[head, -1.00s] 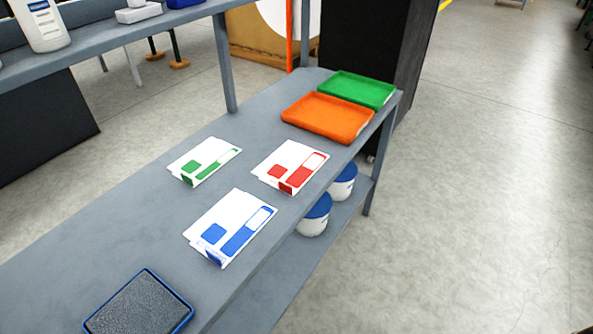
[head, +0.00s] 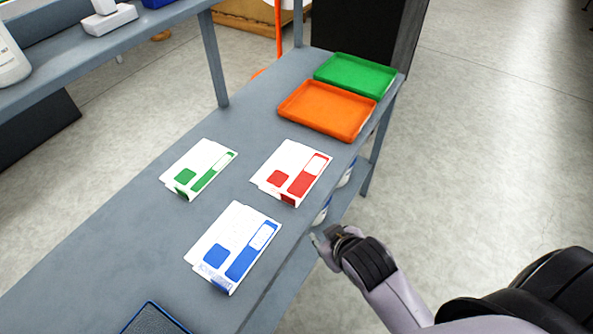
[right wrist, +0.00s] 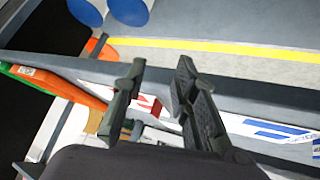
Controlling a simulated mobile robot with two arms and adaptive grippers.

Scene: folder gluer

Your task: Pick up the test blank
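Three flat white carton blanks lie apart on the grey bench: one with green print (head: 199,168), one with red print (head: 292,171) and one with blue print (head: 234,246), nearest me. I cannot tell which is the test blank. My right gripper (head: 318,241) is beside the bench's right edge, to the right of the blue blank and touching none of them. In the right wrist view its two fingers (right wrist: 161,78) are apart with nothing between them. Parts of the red blank (right wrist: 148,105) and the blue blank (right wrist: 268,129) show beyond the fingers. My left gripper is out of view.
An orange tray (head: 327,111) and a green tray (head: 355,76) stand at the bench's far end. A dark pad with a blue rim (head: 152,320) is at the near end. White tubs sit on the shelf below. A raised shelf (head: 100,55) runs along the left.

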